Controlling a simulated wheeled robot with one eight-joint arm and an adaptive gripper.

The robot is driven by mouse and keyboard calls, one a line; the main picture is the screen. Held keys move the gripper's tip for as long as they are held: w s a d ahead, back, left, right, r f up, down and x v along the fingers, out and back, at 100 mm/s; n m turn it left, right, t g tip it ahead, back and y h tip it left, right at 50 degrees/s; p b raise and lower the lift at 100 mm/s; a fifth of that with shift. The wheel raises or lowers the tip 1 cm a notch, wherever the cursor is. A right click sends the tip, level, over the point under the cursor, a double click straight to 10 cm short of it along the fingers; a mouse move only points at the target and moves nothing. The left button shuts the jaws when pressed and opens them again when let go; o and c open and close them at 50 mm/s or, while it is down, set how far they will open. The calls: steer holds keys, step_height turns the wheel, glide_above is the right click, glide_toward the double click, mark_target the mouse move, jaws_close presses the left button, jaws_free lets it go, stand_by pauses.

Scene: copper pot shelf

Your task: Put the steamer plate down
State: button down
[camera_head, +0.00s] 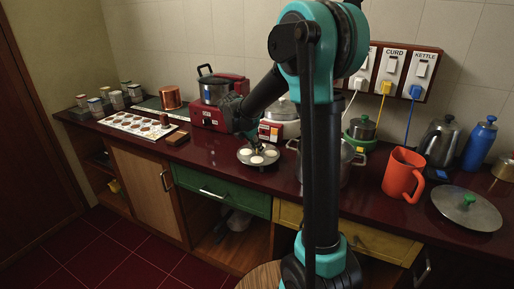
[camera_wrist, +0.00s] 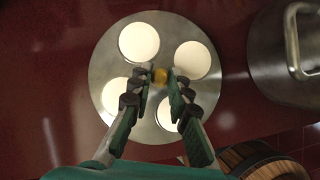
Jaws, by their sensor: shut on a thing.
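The steamer plate (camera_wrist: 162,53) is a round metal disc with several white round cakes on it and a small yellow knob at its middle. In the wrist view my gripper (camera_wrist: 160,76) is over the plate's centre, its fingertips shut on the yellow knob. In the head view the steamer plate (camera_head: 244,156) is at the front of the dark red counter, below my gripper (camera_head: 257,140). It looks level. I cannot tell whether it touches the counter. My gripper partly covers the plate in the wrist view.
A large steel pot (camera_head: 340,170) stands just right of the plate; its handle shows in the wrist view (camera_wrist: 294,40). A red mixer base with a jar (camera_head: 213,90) stands behind left. An orange jug (camera_head: 401,174) and a lid (camera_head: 466,210) are at right. Bare counter (camera_head: 208,150) lies left.

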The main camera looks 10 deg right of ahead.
steer(key=shift+f, duration=0.1)
steer(key=c, duration=1.4)
jaws_free()
steer(key=shift+c, duration=0.2)
steer(key=v, duration=1.2)
steer(key=shift+o, duration=0.4)
steer(key=shift+d, duration=0.1)
